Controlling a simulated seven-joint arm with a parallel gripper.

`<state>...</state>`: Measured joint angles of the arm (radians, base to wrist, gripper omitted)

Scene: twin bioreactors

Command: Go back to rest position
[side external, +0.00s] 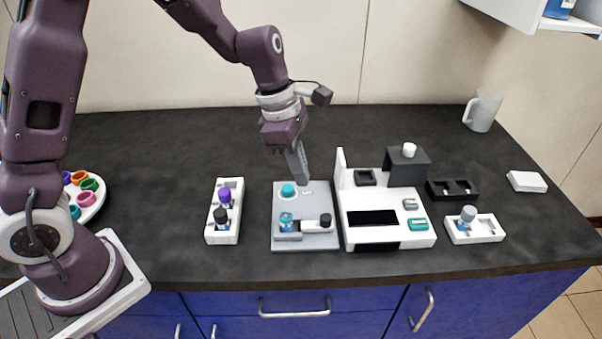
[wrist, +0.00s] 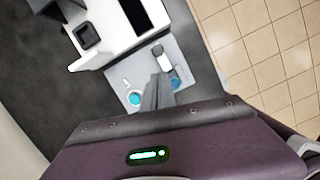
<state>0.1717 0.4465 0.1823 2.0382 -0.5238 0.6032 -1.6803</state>
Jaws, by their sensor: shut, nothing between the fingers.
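My gripper (side external: 303,180) points down above the back right part of a grey plate (side external: 262,243). It is shut with nothing in it, and the shut fingers also show in the wrist view (wrist: 157,92). On the plate are a teal cap or knob (side external: 288,190), a blue-topped vial (side external: 286,222) and a black-ended piece (side external: 325,221). In the wrist view the fingers partly cover the plate (wrist: 182,50) and its blue parts.
Right of the plate stands a white device (side external: 349,176) with a dark screen and a tall black block (side external: 407,168). A white rack (side external: 225,232) with bottles is to the left. A white tray (side external: 489,234), black holder (side external: 453,190) and mug (side external: 483,111) are to the right.

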